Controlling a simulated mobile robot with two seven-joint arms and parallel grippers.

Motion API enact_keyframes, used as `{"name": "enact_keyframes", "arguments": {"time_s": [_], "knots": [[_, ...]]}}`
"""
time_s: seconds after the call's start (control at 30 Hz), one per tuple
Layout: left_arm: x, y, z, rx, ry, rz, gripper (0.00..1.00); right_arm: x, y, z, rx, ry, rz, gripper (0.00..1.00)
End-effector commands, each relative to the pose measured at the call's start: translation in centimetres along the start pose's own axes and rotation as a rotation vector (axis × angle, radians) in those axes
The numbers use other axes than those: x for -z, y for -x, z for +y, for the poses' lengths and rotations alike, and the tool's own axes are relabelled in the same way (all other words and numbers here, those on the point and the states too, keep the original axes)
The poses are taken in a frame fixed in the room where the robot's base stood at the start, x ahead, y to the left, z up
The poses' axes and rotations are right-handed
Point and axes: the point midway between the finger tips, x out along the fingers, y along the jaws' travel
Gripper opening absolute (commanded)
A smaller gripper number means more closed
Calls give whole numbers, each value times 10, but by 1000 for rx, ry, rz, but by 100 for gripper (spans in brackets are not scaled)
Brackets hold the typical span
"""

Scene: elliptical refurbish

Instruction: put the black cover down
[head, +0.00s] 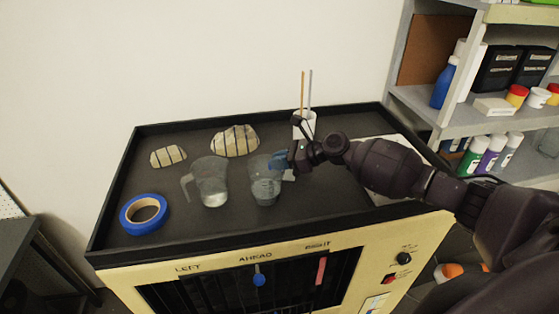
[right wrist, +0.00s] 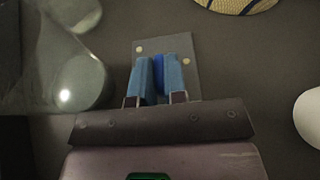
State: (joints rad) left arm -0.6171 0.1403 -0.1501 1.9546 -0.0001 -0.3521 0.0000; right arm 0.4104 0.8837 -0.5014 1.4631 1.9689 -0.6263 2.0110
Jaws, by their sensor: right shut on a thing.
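My right gripper (head: 279,161) reaches in from the right over the dark tray top (head: 150,190). In the right wrist view its blue fingers (right wrist: 159,75) are closed around a darker blue piece. A dark grey square plate with pale dots (right wrist: 155,46), which I take for the black cover, shows directly beyond the fingertips. In the head view only a small pale corner of it (head: 289,177) shows below the gripper. Whether the plate touches the tray is hard to tell. My left gripper is not in view.
Two clear jugs (head: 212,190) (head: 265,188) stand left of the gripper, the nearer one very close. Two striped stones (head: 235,141) (head: 167,156), blue tape (head: 143,213) and a white cup with sticks (head: 304,124) are on the tray. Shelves (head: 460,105) stand at right.

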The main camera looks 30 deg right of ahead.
Motion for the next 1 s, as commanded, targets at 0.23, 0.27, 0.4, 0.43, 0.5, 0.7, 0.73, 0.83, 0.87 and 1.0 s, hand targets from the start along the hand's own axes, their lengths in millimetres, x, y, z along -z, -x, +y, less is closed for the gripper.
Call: {"name": "enact_keyframes", "arguments": {"time_s": [0.23,0.27,0.4,0.43,0.5,0.7,0.73,0.83,0.87,1.0], "knots": [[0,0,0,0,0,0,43,2,-1,0,0,0,1,26],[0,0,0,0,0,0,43,2,-1,0,0,0,0,31],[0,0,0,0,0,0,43,2,-1,0,0,0,0,38],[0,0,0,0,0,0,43,2,-1,0,0,0,0,38],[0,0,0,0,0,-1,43,2,-1,0,0,0,0,38],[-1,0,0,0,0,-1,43,0,4,0,1,0,1,38],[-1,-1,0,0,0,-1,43,1,7,0,1,-1,1,38],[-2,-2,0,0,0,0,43,1,22,-1,2,0,1,38],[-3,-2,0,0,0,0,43,2,27,0,2,0,2,38],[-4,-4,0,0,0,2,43,2,55,0,2,0,2,38]]}}
